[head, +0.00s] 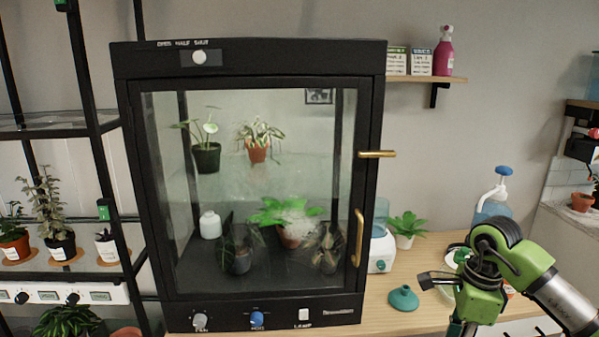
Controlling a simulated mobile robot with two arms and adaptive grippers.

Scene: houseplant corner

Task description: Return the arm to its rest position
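My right arm comes in from the lower right, with a green and black joint in front of the wooden table. A dark part at its wrist, which looks like my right gripper (437,281), points left just right of a teal funnel-shaped piece (404,298). I cannot make out its fingers or whether they hold anything. Touching or apart from the teal piece is hard to judge, but a gap shows between them. My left arm and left gripper are not in view.
A black glass-fronted plant cabinet (246,60) stands at the centre, its door apparently closed, with a brass handle (360,238) and brass latch (377,154). A white-and-blue device (381,250), a potted plant (406,228) and a pump bottle (492,205) stand behind my arm.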

